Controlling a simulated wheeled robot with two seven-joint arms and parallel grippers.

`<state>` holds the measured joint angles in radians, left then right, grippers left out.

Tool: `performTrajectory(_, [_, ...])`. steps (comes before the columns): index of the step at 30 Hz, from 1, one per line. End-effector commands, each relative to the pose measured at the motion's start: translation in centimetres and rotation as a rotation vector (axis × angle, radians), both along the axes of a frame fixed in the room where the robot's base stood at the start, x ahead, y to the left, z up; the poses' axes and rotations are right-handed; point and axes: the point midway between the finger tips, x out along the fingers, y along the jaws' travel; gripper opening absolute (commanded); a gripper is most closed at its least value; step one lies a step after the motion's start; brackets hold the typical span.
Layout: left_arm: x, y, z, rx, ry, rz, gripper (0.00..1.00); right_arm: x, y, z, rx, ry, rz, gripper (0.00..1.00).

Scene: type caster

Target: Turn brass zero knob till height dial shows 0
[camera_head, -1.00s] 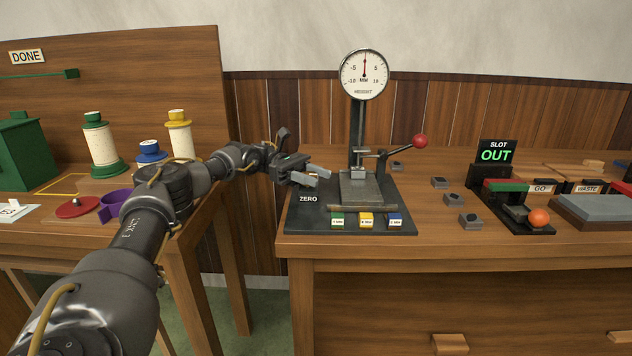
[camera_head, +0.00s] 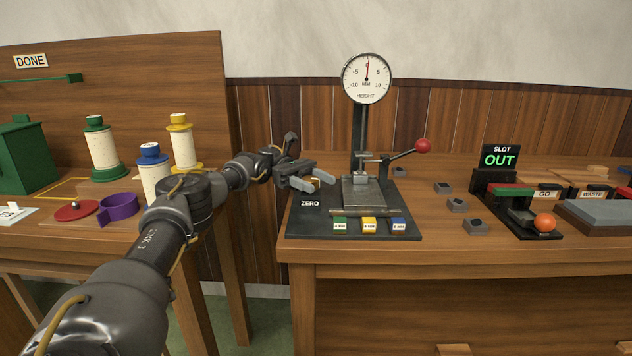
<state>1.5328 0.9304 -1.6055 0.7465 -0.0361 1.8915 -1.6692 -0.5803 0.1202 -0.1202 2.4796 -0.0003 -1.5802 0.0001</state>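The height dial (camera_head: 367,80) stands on a post at the back of a dark gauge base (camera_head: 297,223). Its needle points almost straight up, close to 0 and leaning very slightly right. A small patch of the brass zero knob (camera_head: 316,181) shows behind the ZERO label, mostly hidden by my fingers. My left gripper (camera_head: 314,180) reaches in from the left, its two fingers apart, one on each side of the knob. I cannot tell whether they touch it. My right gripper is not in view.
A lever with a red ball (camera_head: 423,146) rises right of the gauge's metal block (camera_head: 363,192). Green, yellow and blue labelled blocks (camera_head: 369,225) line the base's front. Several small dark blocks (camera_head: 457,205) lie to the right. Spools (camera_head: 101,149) stand on the left table.

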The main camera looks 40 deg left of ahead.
Motion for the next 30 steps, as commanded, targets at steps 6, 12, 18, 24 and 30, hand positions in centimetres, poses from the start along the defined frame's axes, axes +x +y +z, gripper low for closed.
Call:
performTrajectory(6, [0.0, 0.0, 0.1, 0.000, -0.003, 0.001, 0.60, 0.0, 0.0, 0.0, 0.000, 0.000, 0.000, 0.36])
performTrajectory(12, [0.0, 0.0, 0.7, -0.001, -0.004, 0.002, 0.60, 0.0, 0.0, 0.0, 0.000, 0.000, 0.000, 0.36])
performTrajectory(18, [-0.2, 0.0, 3.7, -0.001, -0.006, 0.001, 0.60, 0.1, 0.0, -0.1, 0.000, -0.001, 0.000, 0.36])
performTrajectory(24, [-2.4, -1.6, 6.6, -0.001, -0.007, -0.001, 0.60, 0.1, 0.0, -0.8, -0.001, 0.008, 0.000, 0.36])
performTrajectory(30, [-5.1, -3.6, 9.6, 0.000, -0.005, -0.001, 0.60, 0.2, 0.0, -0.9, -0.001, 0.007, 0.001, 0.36])
